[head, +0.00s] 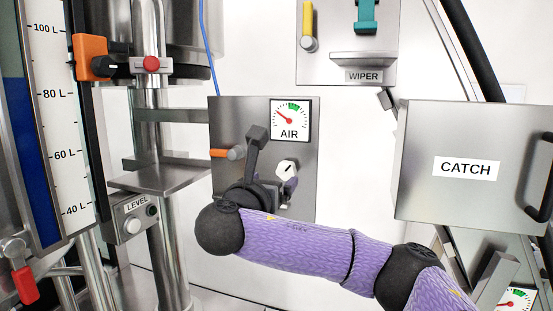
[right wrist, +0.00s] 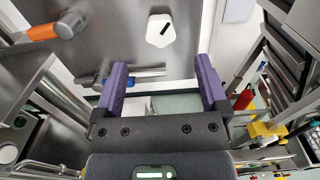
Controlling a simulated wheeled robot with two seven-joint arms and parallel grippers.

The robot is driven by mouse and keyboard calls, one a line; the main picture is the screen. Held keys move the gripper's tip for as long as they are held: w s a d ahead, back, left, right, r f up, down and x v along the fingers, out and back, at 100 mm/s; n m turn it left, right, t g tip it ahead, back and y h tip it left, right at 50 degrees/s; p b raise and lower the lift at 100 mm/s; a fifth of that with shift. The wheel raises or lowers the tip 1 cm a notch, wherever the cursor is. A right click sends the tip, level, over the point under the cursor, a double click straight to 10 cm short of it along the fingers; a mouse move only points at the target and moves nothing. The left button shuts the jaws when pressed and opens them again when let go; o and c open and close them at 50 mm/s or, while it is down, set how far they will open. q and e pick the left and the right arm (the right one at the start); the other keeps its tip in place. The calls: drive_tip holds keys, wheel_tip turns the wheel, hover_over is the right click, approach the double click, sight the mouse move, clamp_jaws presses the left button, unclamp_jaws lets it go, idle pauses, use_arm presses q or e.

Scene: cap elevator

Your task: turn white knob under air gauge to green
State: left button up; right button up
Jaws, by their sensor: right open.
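The air gauge (head: 290,120) is a white square dial labelled AIR on a grey metal panel. Its red needle points to the upper left, and its green band is at the top, right of the needle. The white knob (head: 287,167) with a dark mark sits below the gauge. It also shows in the right wrist view (right wrist: 161,30), beyond the fingertips. My right gripper (head: 287,190) is just below the knob, partly hidden by my own wrist. In the right wrist view its purple fingers (right wrist: 162,68) are apart and empty, not around the knob. My left gripper is not in view.
An orange-handled valve (head: 226,153) is left of the knob, close to my wrist. The CATCH box (head: 466,168) juts out at the right. A LEVEL control box (head: 134,217) and a tall blue level gauge (head: 38,140) are at the left. A WIPER panel (head: 346,60) is above.

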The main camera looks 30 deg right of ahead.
sight(285, 170)
drive_tip(key=p+x, duration=0.3)
drive_tip(key=x, duration=0.4)
drive_tip(key=shift+w+d, duration=0.1)
drive_tip(key=shift+d, duration=0.05)
drive_tip(key=shift+w+d+f, duration=0.15)
drive_tip(key=shift+w+d, duration=0.15)
drive_tip(key=shift+w, duration=0.05)
clamp_jaws()
